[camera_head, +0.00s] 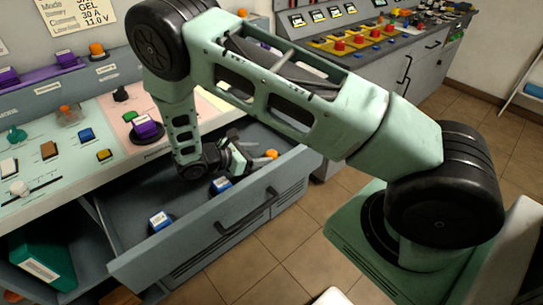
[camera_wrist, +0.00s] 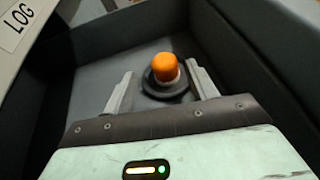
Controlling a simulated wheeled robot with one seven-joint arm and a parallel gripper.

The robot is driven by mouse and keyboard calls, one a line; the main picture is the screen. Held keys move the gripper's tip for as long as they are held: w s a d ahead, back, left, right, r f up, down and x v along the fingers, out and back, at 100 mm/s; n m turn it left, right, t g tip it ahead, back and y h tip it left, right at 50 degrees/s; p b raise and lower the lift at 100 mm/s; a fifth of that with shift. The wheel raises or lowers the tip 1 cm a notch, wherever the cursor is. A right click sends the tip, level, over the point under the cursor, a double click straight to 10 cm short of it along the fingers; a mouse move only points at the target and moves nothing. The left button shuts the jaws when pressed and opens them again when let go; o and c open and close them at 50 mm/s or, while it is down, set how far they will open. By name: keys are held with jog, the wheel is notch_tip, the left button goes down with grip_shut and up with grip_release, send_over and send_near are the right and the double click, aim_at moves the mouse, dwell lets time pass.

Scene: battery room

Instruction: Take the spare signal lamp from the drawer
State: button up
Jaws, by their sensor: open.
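The spare signal lamp (camera_wrist: 164,70) has an orange cap on a round black base. It stands upright on the floor of the open drawer (camera_wrist: 90,82) in the wrist view. My gripper is down inside the drawer and open. In the wrist view its two fingers (camera_wrist: 160,92) stand left and right of the lamp's base, with the lamp between or just beyond the tips. I cannot tell whether they touch it.
The drawer's front wall and handle (camera_head: 262,207) stick out over the tiled floor. The console panel (camera_head: 60,165) with several buttons lies behind the drawer.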

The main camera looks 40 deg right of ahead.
aim_at(270, 153)
jog(key=x, duration=0.1)
jog(key=p+x, duration=0.1)
jog(key=x, duration=0.3)
jog(key=shift+s, duration=0.3)
jog(key=c, duration=1)
jog(key=shift+c, duration=0.3)
jog(key=shift+r, duration=0.15)
